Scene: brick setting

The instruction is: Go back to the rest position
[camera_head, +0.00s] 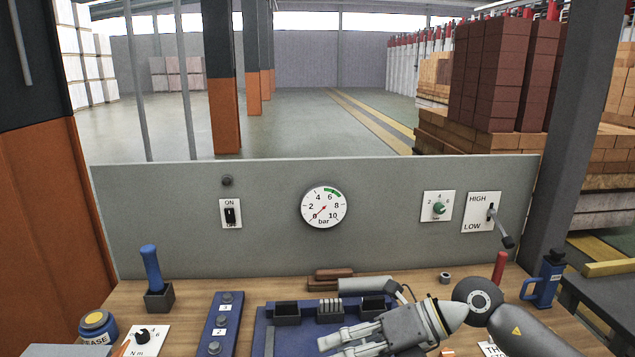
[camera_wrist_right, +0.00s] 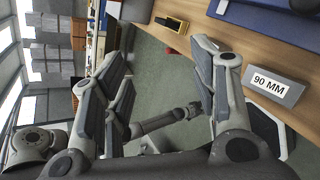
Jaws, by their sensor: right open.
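My right arm comes in from the right over the workbench in the head view. Its gripper (camera_head: 328,343) points left, low over the blue tray (camera_head: 258,327). In the right wrist view the two fingers of this gripper (camera_wrist_right: 165,58) stand wide apart with nothing between them. Green floor and the bench edge show behind the gap. My left gripper does not show in the head view.
The grey panel (camera_head: 390,235) behind the bench carries a gauge (camera_head: 324,207), an ON/OFF switch (camera_head: 231,214), a dial (camera_head: 437,206) and a HIGH/LOW lever (camera_head: 493,212). A blue-handled tool (camera_head: 151,270), a grease tin (camera_head: 98,327) and a blue bottle (camera_head: 545,282) stand on the bench.

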